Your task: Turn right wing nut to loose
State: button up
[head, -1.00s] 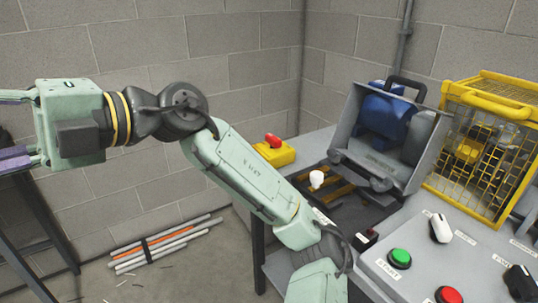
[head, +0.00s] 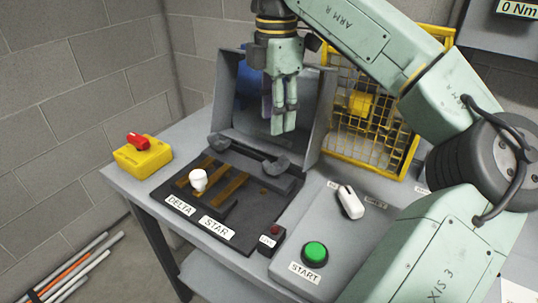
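The grey guard (head: 322,105) stands open, tilted up over the motor. A dark bar runs along its lower front, with a grey lobed piece at each end. The right one (head: 279,166) looks like the right wing nut, and the left one (head: 217,142) is partly merged with the bar. My gripper (head: 284,130) hangs fingers down in front of the guard, above the right wing nut in the picture. The fingers look close together; their gap is hard to judge. I see no contact with the nut. A purple-grey patch shows beside the fingers.
A white-knobbed lever (head: 198,180) rises from the dark terminal panel marked DELTA and STAR. A yellow box with a red switch (head: 142,155) stands left. A green START button (head: 314,253) and a white switch (head: 350,202) are at right. A yellow cage (head: 345,145) is behind.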

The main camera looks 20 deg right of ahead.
aim_at(275, 160)
notch_tip(275, 160, down, 11)
jog(key=shift+d+r+p, duration=0.1)
jog(key=shift+p, duration=0.45)
jog(key=shift+c, duration=0.4)
grip_shut()
